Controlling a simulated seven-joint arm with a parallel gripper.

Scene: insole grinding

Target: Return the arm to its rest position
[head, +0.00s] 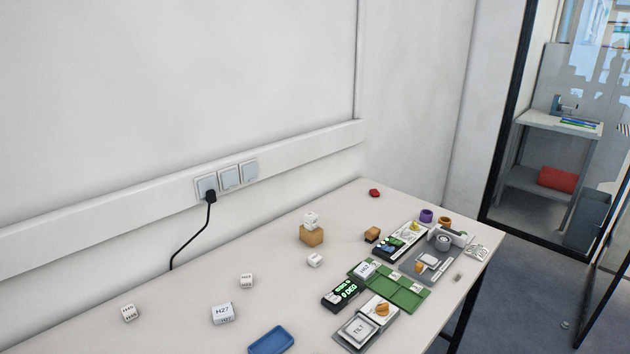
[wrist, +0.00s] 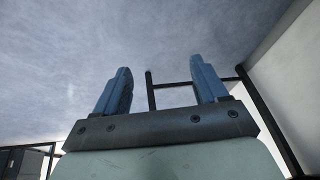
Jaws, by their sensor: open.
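My gripper (wrist: 160,92) shows in the wrist view with its two blue fingers apart and nothing between them. It points up toward a grey ceiling, away from the table. My arm and gripper do not show in the head view. The table (head: 190,270) stands along the wall in the head view, with the work items on it.
A green tray (head: 407,297), a grey device (head: 432,262), a display reading "0 DEG" (head: 342,294) and a "TILT" block (head: 360,331) are at the right. A blue tray (head: 270,341) and white labelled blocks, including H27 (head: 223,313), lie nearer. A black cable (head: 188,238) hangs from the wall socket.

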